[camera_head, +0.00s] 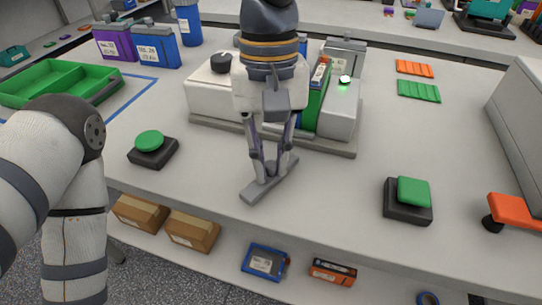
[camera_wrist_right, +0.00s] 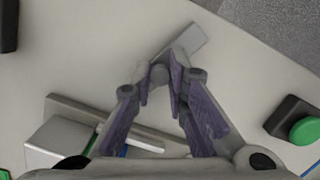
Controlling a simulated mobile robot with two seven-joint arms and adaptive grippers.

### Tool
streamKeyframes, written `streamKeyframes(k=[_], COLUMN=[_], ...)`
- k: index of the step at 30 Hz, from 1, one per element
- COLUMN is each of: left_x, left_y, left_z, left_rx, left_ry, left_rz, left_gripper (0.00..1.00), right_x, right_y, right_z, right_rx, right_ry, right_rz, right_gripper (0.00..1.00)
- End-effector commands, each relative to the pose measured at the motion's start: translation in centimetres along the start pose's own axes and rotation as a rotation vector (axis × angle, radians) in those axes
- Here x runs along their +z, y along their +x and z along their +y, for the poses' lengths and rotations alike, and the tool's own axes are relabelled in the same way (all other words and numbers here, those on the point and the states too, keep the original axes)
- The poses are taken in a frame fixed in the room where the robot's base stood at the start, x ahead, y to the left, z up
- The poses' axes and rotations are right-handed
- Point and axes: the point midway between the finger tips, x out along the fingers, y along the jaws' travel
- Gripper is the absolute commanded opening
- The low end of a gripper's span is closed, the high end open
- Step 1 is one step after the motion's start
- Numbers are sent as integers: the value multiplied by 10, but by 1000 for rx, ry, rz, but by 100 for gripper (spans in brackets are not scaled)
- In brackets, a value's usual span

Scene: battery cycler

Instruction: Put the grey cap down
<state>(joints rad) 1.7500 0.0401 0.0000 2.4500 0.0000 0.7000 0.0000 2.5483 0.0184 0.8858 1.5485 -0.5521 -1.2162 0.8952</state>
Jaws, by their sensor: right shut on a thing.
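The grey cap (camera_head: 268,182) is a flat, narrow bar, near the table's front edge in the head view. It also shows in the wrist view (camera_wrist_right: 185,42), with a rounded grey knob (camera_wrist_right: 159,75) between my fingers. My right gripper (camera_head: 270,165) points down and is shut on the cap. I cannot tell whether the cap touches the table. My left arm comes in at the left, and its gripper is out of view.
The battery cycler (camera_head: 210,95) stands behind my right gripper, with a lit green lamp. A round green button (camera_head: 149,141) is on the left, a square green button (camera_head: 413,191) on the right. A green tray (camera_head: 60,75) is far left.

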Motion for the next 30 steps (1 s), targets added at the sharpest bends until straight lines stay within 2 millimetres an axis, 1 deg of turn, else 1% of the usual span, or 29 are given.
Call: streamKeyframes(k=[1,10,11,12,13,14,23,26,30], left_x=[1,-1,-1,0,0,0,1,0,-1], left_y=[1,-1,-1,-1,-1,-1,1,0,-2], left_z=[0,0,0,0,0,0,0,0,0], left_rx=[0,0,0,0,0,0,0,0,0], left_ry=[0,0,0,0,0,0,0,0,0], left_rz=[-4,3,3,2,2,2,-3,1,6], left_gripper=[55,55,55,55,55,55,55,55,55], right_x=[-1,-1,-1,-1,-1,-1,-2,-2,-2], right_y=[7,8,8,8,8,8,7,-10,-49], right_z=[0,0,0,0,0,0,0,0,0], right_rx=[-1,-1,-2,-3,-3,-3,-3,-2,-3], right_ry=[-1,1,1,1,1,1,2,5,5], right_rz=[-2,2,2,2,1,1,0,6,9], right_gripper=[0,0,17,26,33,35,35,35,35])
